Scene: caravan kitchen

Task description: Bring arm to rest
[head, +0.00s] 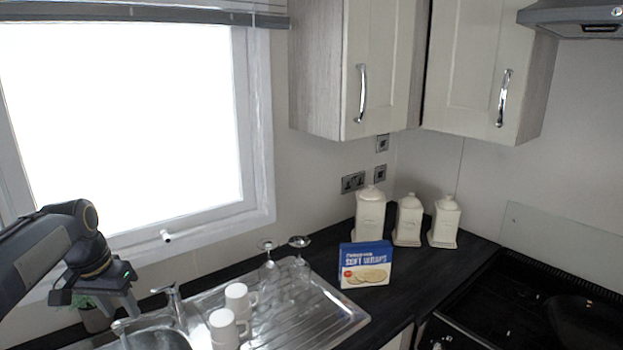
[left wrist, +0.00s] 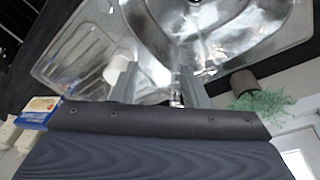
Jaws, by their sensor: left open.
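My left arm comes in from the left in the head view, and its gripper (head: 98,296) hangs over the left end of the sink area, pointing down. In the left wrist view the two fingers of the left gripper (left wrist: 158,82) stand apart with nothing held between them. The metal sink (left wrist: 240,40) lies beyond the fingers. My right arm and gripper are not in view.
The tap (head: 175,303), a potted plant (left wrist: 262,100), white mugs (head: 240,298) and upturned glasses (head: 270,262) are around the sink and drainer (head: 335,310). The window (head: 120,110) is behind.

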